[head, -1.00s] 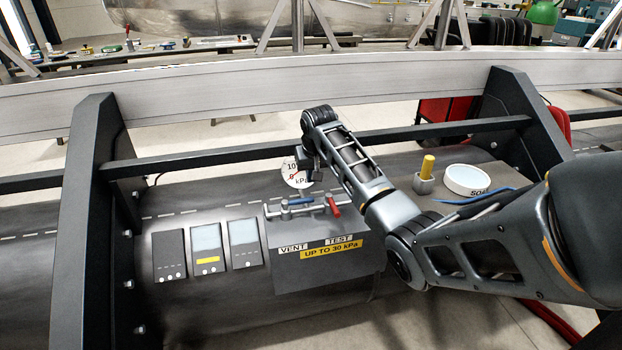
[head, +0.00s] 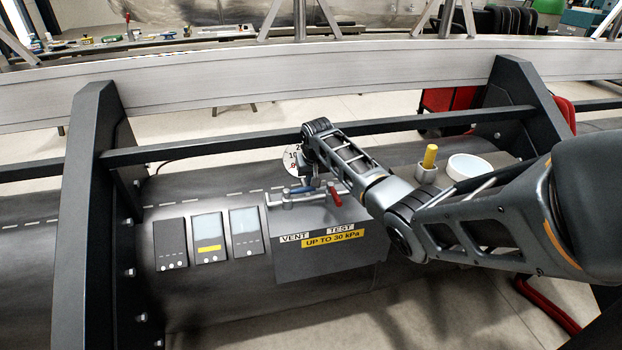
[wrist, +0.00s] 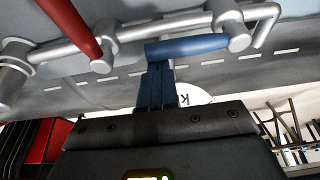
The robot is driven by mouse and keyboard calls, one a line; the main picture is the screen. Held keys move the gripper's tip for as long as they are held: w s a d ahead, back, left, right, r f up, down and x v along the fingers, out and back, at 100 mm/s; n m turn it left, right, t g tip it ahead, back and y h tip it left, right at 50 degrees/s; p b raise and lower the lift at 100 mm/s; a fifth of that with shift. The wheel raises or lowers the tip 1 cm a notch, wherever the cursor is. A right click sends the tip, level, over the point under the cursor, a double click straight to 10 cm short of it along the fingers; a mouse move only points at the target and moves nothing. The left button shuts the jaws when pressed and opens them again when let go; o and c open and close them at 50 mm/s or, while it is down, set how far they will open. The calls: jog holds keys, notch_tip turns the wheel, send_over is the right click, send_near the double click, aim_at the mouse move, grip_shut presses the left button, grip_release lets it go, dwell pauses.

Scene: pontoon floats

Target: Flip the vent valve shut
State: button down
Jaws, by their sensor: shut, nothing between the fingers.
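The vent valve has a blue lever (head: 303,190) on the left part of the pipe manifold, above the VENT label (head: 294,238). In the wrist view the blue lever (wrist: 190,46) lies roughly along the pipe, its pivot at the right. My gripper (head: 306,181) is shut and empty at the lever. In the wrist view its narrow fingers (wrist: 157,70) point at the lever near its free end; whether they touch it I cannot tell. The test valve's red lever (head: 334,195) is to the right, and also shows in the wrist view (wrist: 72,24).
A round pressure gauge (head: 292,162) stands just behind the manifold, partly hidden by my gripper. Several flat panels (head: 210,238) lie to the left. A yellow-handled tool in a holder (head: 428,168) and a white tub (head: 470,167) are at the right. A dark rail (head: 215,153) runs behind.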

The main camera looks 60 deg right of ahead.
jog(key=shift+s+a, duration=0.1)
jog(key=a+m+p, duration=0.1)
jog(key=s+m+g+p, duration=0.1)
jog(key=m+p, duration=0.1)
jog(key=shift+s+a+r+h+p, duration=0.2)
jog(key=shift+a+h+p, duration=0.1)
jog(key=shift+a, duration=0.1)
jog(key=a+m+p, duration=0.1)
jog(key=m, duration=0.1)
jog(key=s+a+m+g, duration=0.1)
jog(key=a+m, duration=0.1)
jog(key=shift+s+f+m+g+p, duration=0.1)
jog(key=shift+f+m+g+p, duration=0.05)
jog(key=shift+m+g+p, duration=0.2)
jog(key=a+m, duration=0.1)
jog(key=m, duration=0.1)
jog(key=a+m+g, duration=0.1)
jog(key=shift+a+f+m, duration=0.1)
jog(key=shift+a+m, duration=0.15)
jog(key=shift+m, duration=0.1)
jog(key=a+m+b, duration=0.1)
jog(key=m, duration=0.1)
jog(key=a+m+g, duration=0.1)
jog(key=m, duration=0.1)
jog(key=shift+w+a+b, duration=0.35)
jog(key=shift+w+a, duration=0.55)
jog(key=shift+a, duration=0.2)
jog(key=shift+w+a, duration=0.15)
jog(key=shift+r, duration=0.2)
